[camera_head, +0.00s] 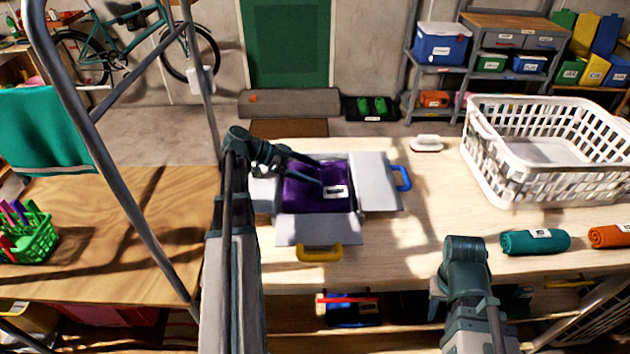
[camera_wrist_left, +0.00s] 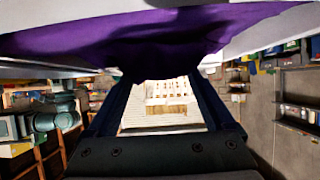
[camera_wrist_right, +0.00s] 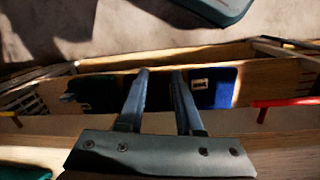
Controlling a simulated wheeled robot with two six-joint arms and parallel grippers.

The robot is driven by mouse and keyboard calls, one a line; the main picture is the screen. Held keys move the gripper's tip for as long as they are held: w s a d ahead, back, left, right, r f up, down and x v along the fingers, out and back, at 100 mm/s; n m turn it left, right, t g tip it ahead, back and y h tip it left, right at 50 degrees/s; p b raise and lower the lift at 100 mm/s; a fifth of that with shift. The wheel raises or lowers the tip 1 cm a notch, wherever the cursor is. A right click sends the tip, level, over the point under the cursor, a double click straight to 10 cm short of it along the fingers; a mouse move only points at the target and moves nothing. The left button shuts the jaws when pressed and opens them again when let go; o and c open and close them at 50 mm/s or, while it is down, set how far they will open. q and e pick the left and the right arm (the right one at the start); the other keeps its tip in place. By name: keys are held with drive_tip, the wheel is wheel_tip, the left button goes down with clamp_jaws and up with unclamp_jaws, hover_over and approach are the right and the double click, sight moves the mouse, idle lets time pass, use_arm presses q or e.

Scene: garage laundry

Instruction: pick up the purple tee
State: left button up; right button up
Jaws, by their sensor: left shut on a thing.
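The purple tee (camera_head: 318,195) lies folded inside an open grey box (camera_head: 318,229) with its flaps spread, on the pale table. It bears a white label. My left gripper (camera_head: 318,172) reaches into the box from the left and is shut on the purple tee. In the left wrist view the purple tee (camera_wrist_left: 120,40) spreads across the top and bunches at the fingertips. My right gripper (camera_wrist_right: 161,75) is open and empty in the right wrist view, above the table's front edge and a lower shelf.
A white laundry basket (camera_head: 490,178) stands at the right of the table. A rolled teal cloth (camera_head: 535,241) and a rolled orange cloth (camera_head: 610,236) lie in front of it. A brush (camera_head: 426,144) lies at the back. The table between box and basket is clear.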

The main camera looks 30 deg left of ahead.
use_arm(q)
drive_tip(key=shift+r, duration=0.15)
wheel_tip(320, 180, up, 10)
drive_tip(key=p, duration=1)
